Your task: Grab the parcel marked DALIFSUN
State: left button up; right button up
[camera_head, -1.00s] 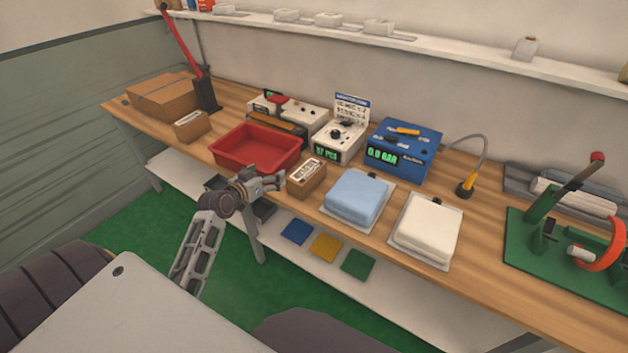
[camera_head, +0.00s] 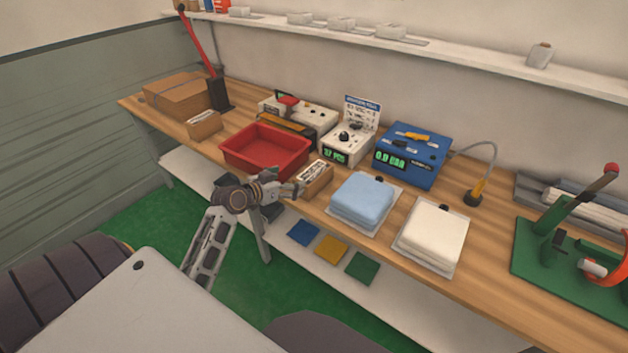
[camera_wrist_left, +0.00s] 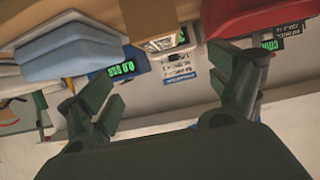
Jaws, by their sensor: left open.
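A small brown cardboard parcel with a white label (camera_head: 317,178) stands at the bench's front edge, between the red tray and the blue folded stack. Its label is too small to read, so I cannot confirm the name DALIFSUN. My left gripper (camera_head: 298,189) is open, at the parcel's left front side and partly covering it in the head view. In the left wrist view the gripper (camera_wrist_left: 165,80) has its fingers wide apart, with the brown parcel (camera_wrist_left: 155,18) beyond the gap and nothing held. I cannot tell whether a finger touches it. My right gripper is out of view.
The red tray (camera_head: 265,150) lies behind and left of the gripper. The blue folded stack (camera_head: 362,198) is right of the parcel, then a white stack (camera_head: 435,232). A counter device (camera_head: 347,145) stands behind. Another small box (camera_head: 204,125) sits further left.

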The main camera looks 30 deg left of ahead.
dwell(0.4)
pick_arm(q)
send_near(312, 173)
jog(key=shift+p+x, duration=0.3)
jog(key=shift+x, duration=2.05)
jog(key=shift+w+r, duration=0.15)
jog(key=shift+w, duration=0.05)
jog(key=shift+w+d+f, duration=0.1)
jog(key=shift+w+f, duration=0.1)
jog(key=shift+w, duration=0.3)
jog(key=shift+p+x, duration=0.4)
jog(key=shift+x, duration=1.5)
jog(key=shift+f, duration=0.1)
jog(key=shift+s, duration=0.15)
jog(key=c, duration=1.4)
jog(key=shift+f, duration=0.1)
